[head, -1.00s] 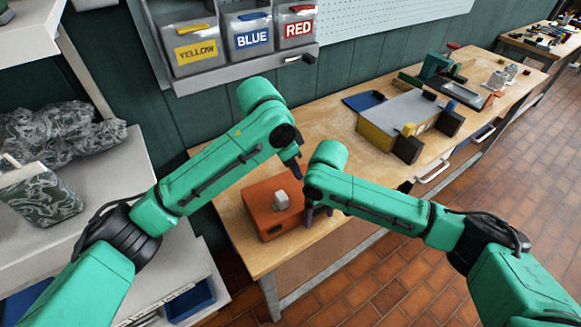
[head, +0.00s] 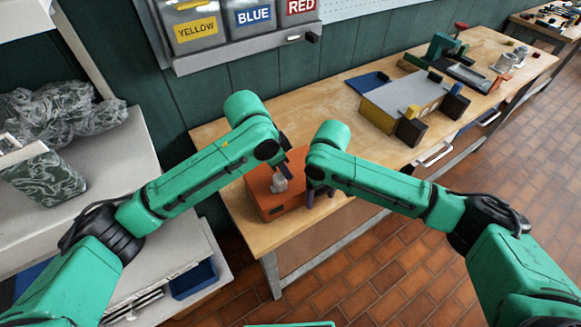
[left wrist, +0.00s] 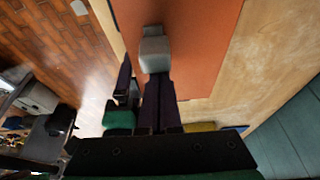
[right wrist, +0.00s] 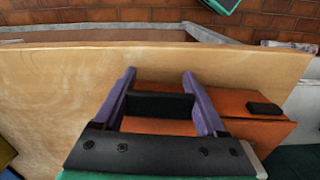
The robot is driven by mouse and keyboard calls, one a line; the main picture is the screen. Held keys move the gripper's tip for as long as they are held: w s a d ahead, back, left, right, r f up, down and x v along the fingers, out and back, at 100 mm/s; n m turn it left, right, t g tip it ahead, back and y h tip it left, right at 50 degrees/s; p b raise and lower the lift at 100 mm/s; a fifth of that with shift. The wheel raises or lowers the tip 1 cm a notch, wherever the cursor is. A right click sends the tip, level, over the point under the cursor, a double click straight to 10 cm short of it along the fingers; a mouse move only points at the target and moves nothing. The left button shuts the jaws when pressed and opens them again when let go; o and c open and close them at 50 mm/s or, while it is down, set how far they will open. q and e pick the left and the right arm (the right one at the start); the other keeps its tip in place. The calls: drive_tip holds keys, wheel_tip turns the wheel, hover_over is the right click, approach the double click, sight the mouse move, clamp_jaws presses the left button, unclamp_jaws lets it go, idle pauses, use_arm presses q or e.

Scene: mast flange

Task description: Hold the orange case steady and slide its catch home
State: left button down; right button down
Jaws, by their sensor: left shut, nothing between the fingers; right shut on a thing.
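The orange case (head: 262,202) lies near the front left end of the wooden workbench. A light grey block, the catch (head: 279,184), stands on its top. My left gripper (head: 286,171) is shut and empty, right beside the catch. In the left wrist view its closed fingers (left wrist: 158,80) point at the catch (left wrist: 155,50); whether they touch is unclear. My right gripper (head: 319,194) is at the case's right end. In the right wrist view its purple fingers (right wrist: 160,76) flank a black grip piece (right wrist: 160,104) on the case (right wrist: 230,104) and are shut on it.
A grey-topped fixture (head: 404,92) with yellow and black blocks and a blue tray (head: 367,81) stand farther right on the workbench (head: 345,108). Labelled bins (head: 255,17) hang on the wall behind. A grey shelf (head: 110,185) with wrapped items stands at left.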

sight(279, 176)
use_arm(q)
drive_tip(key=a, duration=0.1)
drive_tip(key=s+a, duration=0.1)
drive_tip(key=shift+a, duration=0.3)
drive_tip(key=shift+d, duration=0.1)
use_arm(e)
drive_tip(key=shift+d, duration=0.1)
use_arm(q)
drive_tip(key=shift+w+d, duration=0.1)
drive_tip(key=shift+d, duration=0.1)
drive_tip(key=d, duration=0.1)
drive_tip(key=w+d+r, duration=0.1)
drive_tip(key=d, duration=0.1)
drive_tip(key=shift+w+r, duration=0.15)
drive_tip(key=shift+w, duration=0.1)
drive_tip(key=v, duration=0.8)
drive_tip(key=shift+s+r, duration=0.15)
drive_tip(key=shift+r, duration=0.1)
drive_tip(key=shift+a, duration=0.2)
